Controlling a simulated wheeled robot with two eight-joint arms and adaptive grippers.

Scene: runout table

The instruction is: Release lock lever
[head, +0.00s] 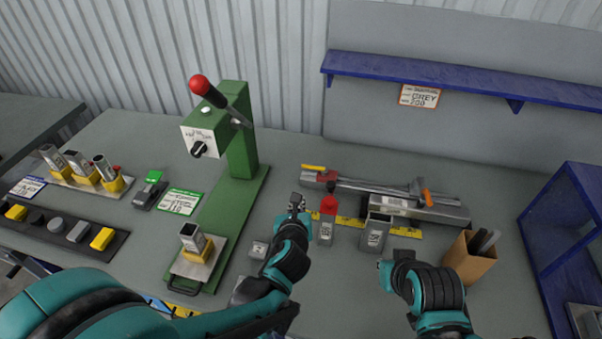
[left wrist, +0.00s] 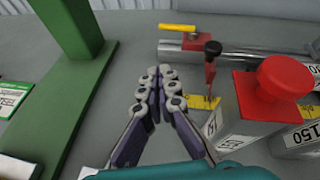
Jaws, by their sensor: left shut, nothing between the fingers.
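A metal rail fixture lies at the back centre. At its left end is a red block with a yellow-handled lever (head: 313,167), also in the left wrist view (left wrist: 177,28). A black-knobbed red lever (left wrist: 211,62) stands upright in front of the rail. An orange lever (head: 426,197) sits further right on the fixture. No label shows which is the lock lever. My left gripper (head: 297,203) is shut and empty, left of the black-knobbed lever and apart from it; its fingertips (left wrist: 160,75) meet in the wrist view. My right gripper (head: 386,268) is at lower right, its fingers unclear.
A grey block with a red knob (head: 327,225) stands close to the right of my left gripper. Another grey block (head: 375,233) stands beside it. A green press (head: 240,150) is at left, a brown box (head: 468,262) at right. Open table lies behind my left gripper.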

